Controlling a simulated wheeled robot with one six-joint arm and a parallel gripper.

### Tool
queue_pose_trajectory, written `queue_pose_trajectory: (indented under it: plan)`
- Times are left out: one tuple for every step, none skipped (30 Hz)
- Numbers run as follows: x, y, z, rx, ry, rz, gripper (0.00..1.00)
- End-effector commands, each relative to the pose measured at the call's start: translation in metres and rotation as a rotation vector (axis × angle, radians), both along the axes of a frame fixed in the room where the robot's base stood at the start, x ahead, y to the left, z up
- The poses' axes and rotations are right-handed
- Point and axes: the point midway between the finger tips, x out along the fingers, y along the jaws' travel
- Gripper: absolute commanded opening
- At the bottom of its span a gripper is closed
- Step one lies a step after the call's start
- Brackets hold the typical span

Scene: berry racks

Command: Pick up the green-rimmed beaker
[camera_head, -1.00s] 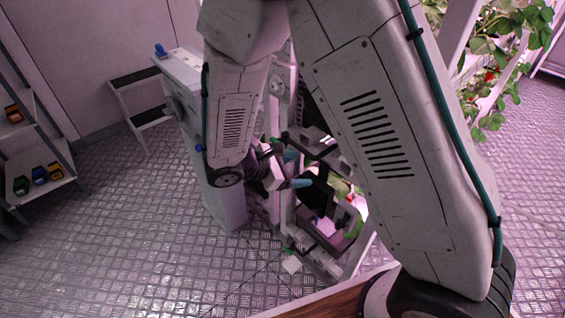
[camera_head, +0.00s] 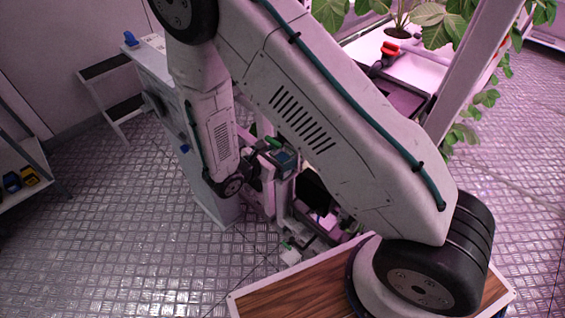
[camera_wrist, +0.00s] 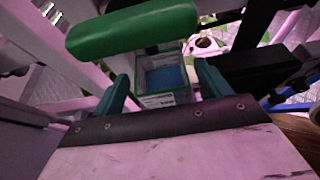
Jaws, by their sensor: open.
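In the wrist view, a small square clear-walled container (camera_wrist: 152,89) with green along its edge and blue inside lies beyond my fingers. It appears to be the green-rimmed beaker. My gripper (camera_wrist: 163,72) is open, with one teal finger on each side of the container in the picture. I cannot tell how far ahead it is or whether the fingers touch it. A thick green rounded bar (camera_wrist: 130,30) crosses above and hides part of its far side. In the head view, my gripper (camera_head: 277,162) is small, beside the rack and partly hidden by my arm.
A white rack with potted plants (camera_head: 455,75) stands at the right. A pale cabinet (camera_head: 205,195) is left of my gripper, with steps (camera_head: 115,95) behind. A shelf (camera_head: 30,170) with small coloured containers is at far left. Open metal floor (camera_head: 110,240) lies at left front.

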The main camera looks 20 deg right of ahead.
Motion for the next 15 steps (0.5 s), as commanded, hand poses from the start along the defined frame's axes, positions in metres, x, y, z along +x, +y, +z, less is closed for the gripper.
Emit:
queue_pose_trajectory:
  plan:
    - [0.002, -0.008, -0.004, -0.001, 0.002, -0.003, 0.76]
    - [0.003, -0.010, -0.005, -0.001, 0.002, -0.003, 0.76]
    - [0.005, -0.013, -0.006, 0.000, 0.001, -0.003, 0.76]
    - [0.005, -0.015, -0.007, 0.000, 0.001, -0.003, 0.76]
    - [0.006, -0.016, -0.007, 0.000, 0.000, -0.003, 0.76]
    - [0.006, -0.018, -0.008, 0.000, 0.000, -0.002, 0.76]
    - [0.007, -0.018, -0.008, 0.000, 0.000, -0.002, 0.76]
    - [0.007, -0.018, -0.008, 0.000, 0.000, -0.002, 0.76]
    - [0.007, -0.018, -0.008, 0.000, 0.000, -0.003, 0.76]
    - [0.007, -0.019, -0.008, 0.000, -0.001, -0.004, 0.76]
    - [0.007, -0.019, -0.008, 0.000, -0.001, -0.004, 0.76]
    - [0.007, -0.019, -0.008, 0.000, -0.001, -0.004, 0.76]
    - [0.007, -0.019, -0.008, 0.000, 0.000, -0.004, 0.68]
    - [0.007, -0.019, -0.008, 0.000, 0.000, -0.004, 0.60]
    - [0.007, -0.019, -0.008, 0.000, 0.000, -0.004, 0.49]
